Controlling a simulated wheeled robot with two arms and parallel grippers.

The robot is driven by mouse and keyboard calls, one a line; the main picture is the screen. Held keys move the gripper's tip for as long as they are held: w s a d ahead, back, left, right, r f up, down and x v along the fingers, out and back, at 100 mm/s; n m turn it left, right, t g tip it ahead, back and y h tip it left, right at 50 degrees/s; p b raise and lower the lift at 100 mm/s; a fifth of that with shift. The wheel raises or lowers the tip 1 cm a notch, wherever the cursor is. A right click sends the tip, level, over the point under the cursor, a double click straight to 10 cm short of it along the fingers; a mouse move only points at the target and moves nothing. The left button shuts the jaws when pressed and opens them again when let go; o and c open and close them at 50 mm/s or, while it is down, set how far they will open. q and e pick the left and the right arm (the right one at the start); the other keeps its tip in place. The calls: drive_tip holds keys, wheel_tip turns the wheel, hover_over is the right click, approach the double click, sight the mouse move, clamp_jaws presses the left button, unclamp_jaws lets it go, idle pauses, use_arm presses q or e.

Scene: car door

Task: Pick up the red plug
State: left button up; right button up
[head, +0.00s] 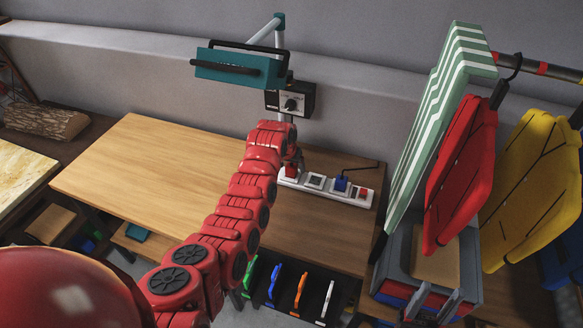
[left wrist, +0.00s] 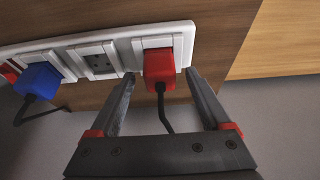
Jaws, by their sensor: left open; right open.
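The red plug (left wrist: 160,66) sits in the end socket of a white power strip (left wrist: 123,40), with a black cord leading off it. My left gripper (left wrist: 160,75) is open, with one finger on each side of the plug. The fingertips look close to the strip, and I cannot tell if they touch the plug. In the head view my left gripper (head: 292,163) is over the left end of the strip (head: 325,185), mostly hiding the plug. My right gripper (head: 434,300) is open and empty at the lower right.
A blue plug (head: 341,182) stands in the same strip, past an empty socket (left wrist: 99,60). A red switch (head: 363,193) is at the strip's other end. A teal lamp (head: 240,66) hangs above the wooden table (head: 150,170). Striped, red and yellow items hang at the right.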

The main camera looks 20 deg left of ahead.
use_arm(q)
drive_tip(key=shift+w+f, duration=0.15)
drive_tip(key=shift+f, duration=0.3)
clamp_jaws()
